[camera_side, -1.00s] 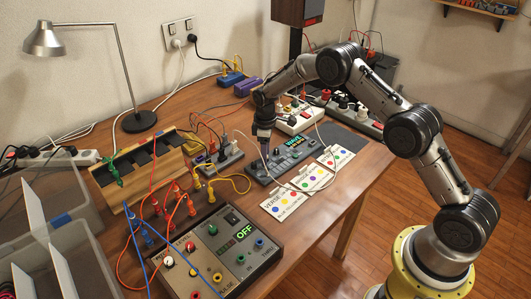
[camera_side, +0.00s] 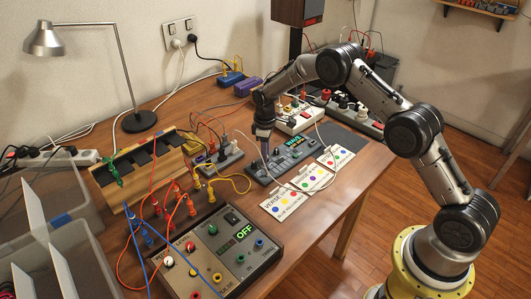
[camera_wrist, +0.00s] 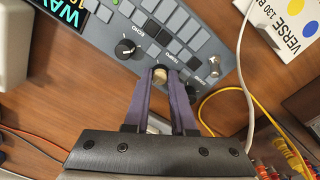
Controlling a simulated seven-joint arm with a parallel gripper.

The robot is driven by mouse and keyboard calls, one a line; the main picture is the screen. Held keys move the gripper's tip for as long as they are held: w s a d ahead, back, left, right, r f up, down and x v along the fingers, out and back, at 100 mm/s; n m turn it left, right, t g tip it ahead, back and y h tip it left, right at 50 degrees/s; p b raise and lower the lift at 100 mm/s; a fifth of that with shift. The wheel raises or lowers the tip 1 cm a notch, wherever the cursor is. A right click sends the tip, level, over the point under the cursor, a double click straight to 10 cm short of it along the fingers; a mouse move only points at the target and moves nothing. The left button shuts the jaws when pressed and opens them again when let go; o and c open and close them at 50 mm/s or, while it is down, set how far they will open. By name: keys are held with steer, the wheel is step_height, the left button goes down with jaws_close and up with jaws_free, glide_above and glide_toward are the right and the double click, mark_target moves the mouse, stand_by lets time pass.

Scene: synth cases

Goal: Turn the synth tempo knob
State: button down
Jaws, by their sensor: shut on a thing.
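The grey synth (camera_side: 258,170) lies on the wooden table, with a lit display, pads and knobs. It also shows in the wrist view (camera_wrist: 192,52), upside down. My gripper (camera_side: 265,158) reaches down to the synth's near left end in the side view. In the wrist view, the purple fingers of my gripper (camera_wrist: 160,76) are closed around a small knob (camera_wrist: 160,71) beside a printed label, likely the tempo knob. The fingers hide most of it, so its pointer cannot be read. A black echo knob (camera_wrist: 126,48) and a silver-topped knob (camera_wrist: 212,66) sit either side.
Cards with coloured dots (camera_side: 288,203) lie in front of the synth. A grey box with an OFF display (camera_side: 245,232) stands nearer. A white cable (camera_wrist: 241,75) and a yellow cable (camera_wrist: 203,104) run close to my fingers. A wooden rack (camera_side: 140,172) is at left.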

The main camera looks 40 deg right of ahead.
steer(key=m, duration=1.9)
steer(key=shift+m+g, duration=0.3)
steer(key=shift+m, duration=0.1)
steer(key=m, duration=0.4)
steer(key=shift+w+m, duration=0.1)
steer(key=shift+m, duration=0.3)
steer(key=c, duration=0.7)
jaws_free()
steer(key=shift+c, duration=0.2)
